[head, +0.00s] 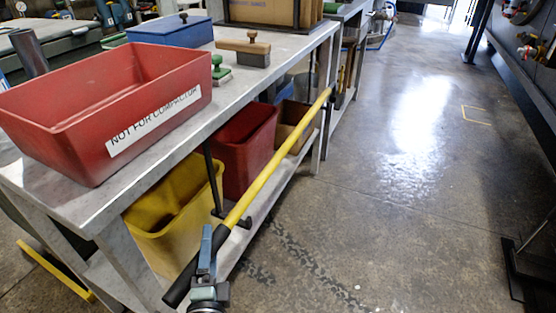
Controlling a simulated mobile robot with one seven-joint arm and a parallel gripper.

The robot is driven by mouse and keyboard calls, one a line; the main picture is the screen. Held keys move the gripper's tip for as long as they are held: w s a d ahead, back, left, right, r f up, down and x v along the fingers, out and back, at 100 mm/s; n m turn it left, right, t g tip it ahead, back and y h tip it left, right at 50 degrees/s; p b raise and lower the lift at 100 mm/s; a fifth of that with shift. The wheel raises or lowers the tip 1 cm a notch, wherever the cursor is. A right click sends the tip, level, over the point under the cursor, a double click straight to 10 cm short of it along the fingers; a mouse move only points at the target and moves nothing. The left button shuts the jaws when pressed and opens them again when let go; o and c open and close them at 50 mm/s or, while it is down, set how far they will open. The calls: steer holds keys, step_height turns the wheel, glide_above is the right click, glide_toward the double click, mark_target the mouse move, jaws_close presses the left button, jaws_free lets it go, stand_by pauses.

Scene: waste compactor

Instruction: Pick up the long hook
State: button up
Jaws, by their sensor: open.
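The long hook (268,181) is a yellow pole with a black grip (181,286) at its near end. It runs diagonally along the side of the workbench, from the lower middle to the upper right. It lies across a black bracket (240,221) at the bench's side. Its hooked tip is not clear at the far end. My gripper (212,238) is open, with its blue-grey fingers up against or just beside the black grip. I cannot tell whether the grip lies between the fingers.
The metal workbench (235,100) holds a red bin (160,92) labelled "NOT FOR COMPACTOR", a blue box (170,30) and stamp-like blocks (243,48). A yellow bin (175,220) and a dark red bin (245,148) stand on its lower shelf. The concrete floor (400,220) to the right is clear.

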jaws_close()
steer(key=shift+r, duration=0.15)
stand_by(0.4)
steer(key=shift+r, duration=0.1)
